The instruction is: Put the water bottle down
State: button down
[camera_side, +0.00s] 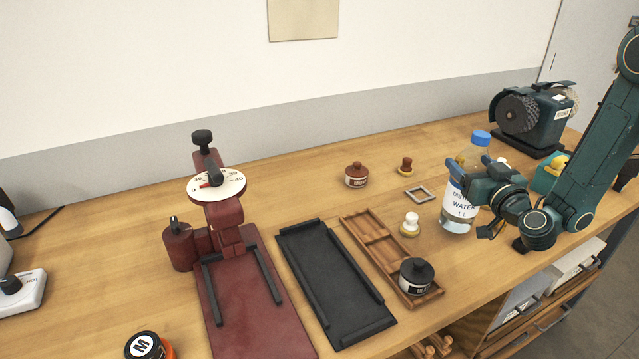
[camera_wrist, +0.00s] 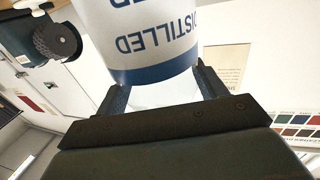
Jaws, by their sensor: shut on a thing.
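In the wrist view the bottle's label (camera_wrist: 150,45), with "DISTILLED" upside down, fills the space between the two fingers of my gripper (camera_wrist: 162,88).
A white-topped brush (camera_side: 410,223) stands left of the bottle, near a small metal frame (camera_side: 419,195). A wooden tray (camera_side: 380,245) holds a dark jar (camera_side: 416,276). A black tray (camera_side: 335,285) and a red press (camera_side: 225,230) stand further left. A grinder (camera_side: 533,118) stands behind right.

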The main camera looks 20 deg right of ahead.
jog(key=shift+s+d, duration=0.1)
jog(key=shift+s, duration=0.3)
jog(key=shift+s+d+h, duration=0.1)
jog(key=shift+s+h, duration=0.1)
jog(key=shift+h, duration=0.1)
jog(key=shift+s+d+f, duration=0.25)
jog(key=shift+s+d, duration=0.1)
jog(key=shift+s, duration=0.3)
jog(key=shift+f, duration=0.6)
dwell(0.8)
jog(key=shift+c, duration=1.1)
grip_release()
jog(key=shift+o, duration=0.7)
jog(key=shift+s+f, duration=0.1)
jog(key=shift+f, duration=0.1)
jog(key=shift+r, duration=0.15)
